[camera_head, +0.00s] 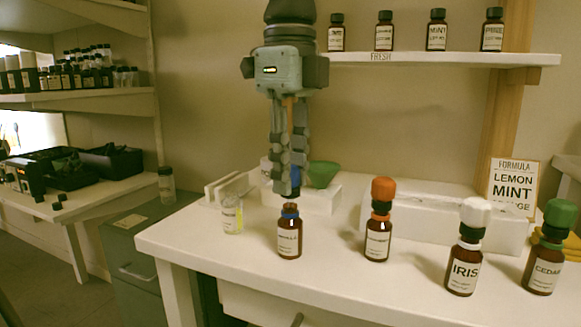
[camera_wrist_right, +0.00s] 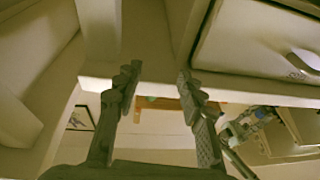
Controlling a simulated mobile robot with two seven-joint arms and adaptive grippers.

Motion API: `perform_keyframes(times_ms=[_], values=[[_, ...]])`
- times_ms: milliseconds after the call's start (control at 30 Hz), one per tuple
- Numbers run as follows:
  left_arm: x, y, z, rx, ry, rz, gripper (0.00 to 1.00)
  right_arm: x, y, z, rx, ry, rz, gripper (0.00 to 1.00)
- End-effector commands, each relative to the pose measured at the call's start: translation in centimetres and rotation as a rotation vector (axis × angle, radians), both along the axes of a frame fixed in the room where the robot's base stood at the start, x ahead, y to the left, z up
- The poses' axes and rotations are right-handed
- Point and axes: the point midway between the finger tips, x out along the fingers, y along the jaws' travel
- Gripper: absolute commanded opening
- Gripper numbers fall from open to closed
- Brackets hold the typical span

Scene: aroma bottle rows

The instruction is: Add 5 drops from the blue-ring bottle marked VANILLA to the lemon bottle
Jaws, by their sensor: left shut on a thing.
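The brown VANILLA bottle (camera_head: 290,239) with a blue ring stands upright on the white table in the head view. My left gripper (camera_head: 289,178) points down straight above it, shut on a blue dropper cap (camera_head: 287,185). The cap is above the bottle's neck; I cannot tell whether its pipette is still inside. A clear bottle with yellowish liquid (camera_head: 232,215) stands just left of the VANILLA bottle; its label is too small to read, so I cannot confirm it is lemon. My right gripper (camera_wrist_right: 156,80) is open and empty in the right wrist view, below the table.
Orange-capped (camera_head: 379,236), white-capped IRIS (camera_head: 465,270) and green-capped CEDAR (camera_head: 545,265) bottles stand to the right. A green funnel (camera_head: 323,173) and a white rack (camera_head: 226,186) are behind. A FORMULA card (camera_head: 513,187) stands at the back right. A shelf (camera_head: 450,59) holds several bottles.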

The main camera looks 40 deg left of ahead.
Motion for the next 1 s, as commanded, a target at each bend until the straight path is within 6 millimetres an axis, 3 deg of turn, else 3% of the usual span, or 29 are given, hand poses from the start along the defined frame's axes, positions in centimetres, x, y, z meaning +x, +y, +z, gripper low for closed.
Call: perform_keyframes(times_ms=[1000], values=[[0.0,0.0,-1.3,0.000,0.000,0.000,0.00,-0.5,0.3,1.0,0.065,-0.122,0.005,0.40]])
